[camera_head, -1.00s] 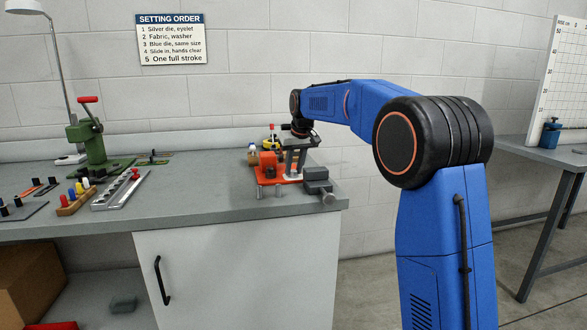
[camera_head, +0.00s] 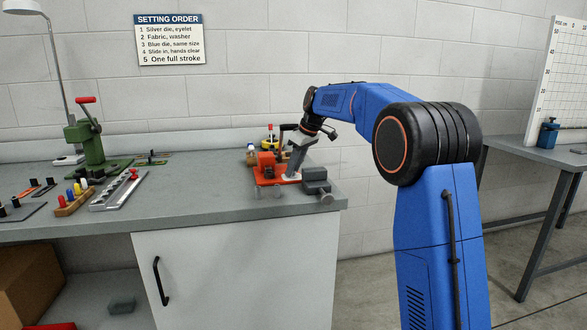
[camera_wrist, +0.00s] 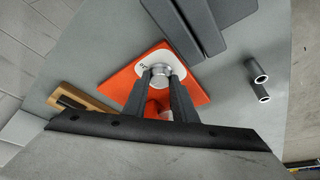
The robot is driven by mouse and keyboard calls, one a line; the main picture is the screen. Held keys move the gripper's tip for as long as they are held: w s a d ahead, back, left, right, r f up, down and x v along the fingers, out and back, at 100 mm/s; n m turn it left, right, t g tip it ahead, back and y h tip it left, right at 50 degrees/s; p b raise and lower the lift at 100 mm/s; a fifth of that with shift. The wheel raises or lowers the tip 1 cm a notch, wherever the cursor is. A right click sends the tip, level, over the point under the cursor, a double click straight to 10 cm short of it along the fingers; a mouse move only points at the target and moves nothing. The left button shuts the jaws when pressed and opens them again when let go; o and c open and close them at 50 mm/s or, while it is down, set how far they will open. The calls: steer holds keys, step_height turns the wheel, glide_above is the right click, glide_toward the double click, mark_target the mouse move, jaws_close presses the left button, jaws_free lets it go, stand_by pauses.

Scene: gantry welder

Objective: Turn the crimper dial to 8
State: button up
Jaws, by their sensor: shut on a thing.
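The orange crimper (camera_head: 268,178) stands near the right end of the grey bench. In the wrist view its orange plate (camera_wrist: 198,92) carries a pale round face with a silver dial (camera_wrist: 161,70) at its middle. My gripper (camera_wrist: 160,76) has its two dark fingers on either side of the dial, shut on it. A small dark mark, perhaps a digit, shows on the left of the pale face. It is too small to read, so the setting cannot be told. In the head view my gripper (camera_head: 293,170) reaches down onto the crimper, tilted, and hides the dial.
A grey block (camera_head: 315,180) sits right of the crimper by the bench edge. A yellow-and-red item (camera_head: 270,143) stands behind it. A green press (camera_head: 92,145), a grey rail (camera_head: 119,191) and a wooden holder (camera_head: 74,204) lie at left. The bench between is clear.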

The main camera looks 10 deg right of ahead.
stand_by(0.4)
steer(key=o, duration=1)
steer(key=shift+o, duration=0.2)
steer(key=shift+r, duration=0.1)
steer(key=v, duration=1.7)
steer(key=shift+d, duration=0.25)
steer(key=shift+s, duration=0.1)
